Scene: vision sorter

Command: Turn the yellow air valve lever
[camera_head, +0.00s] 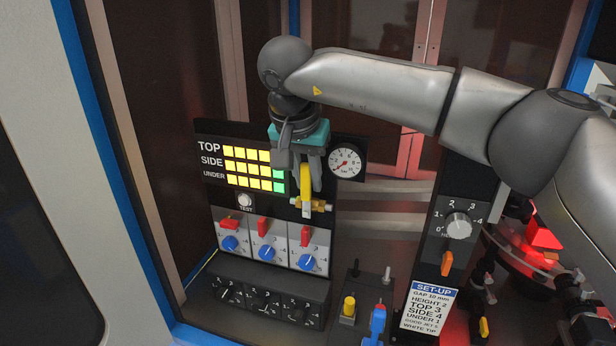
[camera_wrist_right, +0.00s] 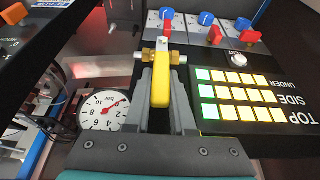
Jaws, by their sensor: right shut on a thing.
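The yellow air valve lever (camera_head: 305,184) sits on a brass valve (camera_head: 318,206) just right of the lit indicator panel. In the head view the lever points upward from the valve. My right gripper (camera_head: 309,186) comes down from above and is shut on the lever. In the right wrist view the lever (camera_wrist_right: 160,85) lies between the two grey fingers of my right gripper (camera_wrist_right: 162,92), with the brass valve (camera_wrist_right: 150,57) beyond the fingertips. A round pressure gauge (camera_head: 345,163) is right of the gripper; its red needle shows in the right wrist view (camera_wrist_right: 103,110). My left gripper is out of view.
The panel (camera_head: 211,174) of yellow and green lights is close left of the gripper. Red switches and blue knobs (camera_head: 267,253) are below. A dial box (camera_head: 458,226) and set-up card (camera_head: 428,307) stand at the right. A blue-edged frame (camera_head: 107,140) borders the left.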

